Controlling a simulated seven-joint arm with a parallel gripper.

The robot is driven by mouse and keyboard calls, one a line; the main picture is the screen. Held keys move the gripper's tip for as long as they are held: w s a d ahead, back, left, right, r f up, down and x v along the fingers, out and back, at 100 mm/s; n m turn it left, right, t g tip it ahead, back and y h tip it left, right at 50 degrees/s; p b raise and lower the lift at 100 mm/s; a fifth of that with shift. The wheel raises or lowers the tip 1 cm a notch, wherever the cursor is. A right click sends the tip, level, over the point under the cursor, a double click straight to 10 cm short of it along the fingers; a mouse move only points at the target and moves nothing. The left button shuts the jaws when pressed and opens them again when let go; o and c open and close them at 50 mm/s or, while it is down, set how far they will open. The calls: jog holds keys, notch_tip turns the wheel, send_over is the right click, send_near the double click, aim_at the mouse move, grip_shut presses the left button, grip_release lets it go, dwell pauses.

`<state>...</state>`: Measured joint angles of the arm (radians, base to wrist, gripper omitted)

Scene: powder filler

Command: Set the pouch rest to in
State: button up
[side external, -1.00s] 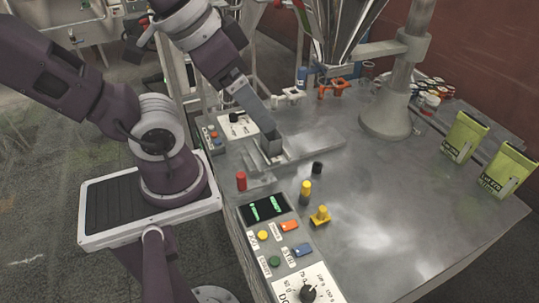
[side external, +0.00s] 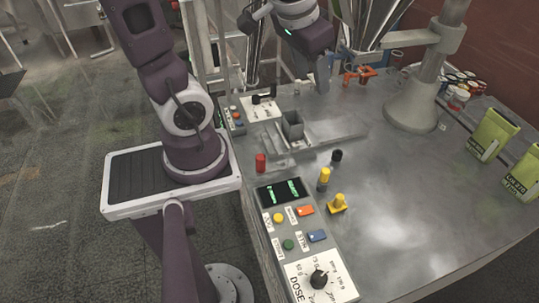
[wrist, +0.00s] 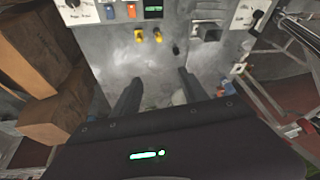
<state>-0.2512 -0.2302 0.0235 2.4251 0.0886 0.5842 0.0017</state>
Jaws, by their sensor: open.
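The pouch rest appears to be the small grey open box (side external: 292,127) at the left end of a flat metal track on the bench. It also shows as a grey box in the wrist view (wrist: 208,31). Which setting it stands at I cannot tell. My gripper (side external: 322,72) is behind and to the right of the box, raised near the funnel, and apart from it. In the wrist view my gripper (wrist: 160,87) has its two dark fingers wide apart, with nothing held between them.
The control panel with dose dial (side external: 319,279) and buttons is at the front. A red knob (side external: 261,163), a black knob (side external: 336,156) and yellow knobs (side external: 337,204) stand nearby. A steel column (side external: 414,108) and green pouches (side external: 492,134) are to the right. The front right bench is clear.

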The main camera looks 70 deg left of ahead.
jog(key=w+a+f+n+g, duration=0.2)
jog(key=w+a+f, duration=0.1)
jog(key=a+f, duration=0.75)
jog(key=n+g+h, duration=0.1)
jog(key=n+g, duration=0.1)
jog(key=n, duration=0.1)
send_over(261, 163)
jog(key=w+a, duration=0.1)
jog(key=a, duration=0.1)
notch_tip(261, 163, down, 24)
jog(key=shift+f, duration=0.1)
jog(key=shift+h, duration=0.3)
jog(key=f, duration=0.8)
jog(key=shift+s+d, duration=0.15)
jog(key=shift+s, duration=0.05)
grip_shut()
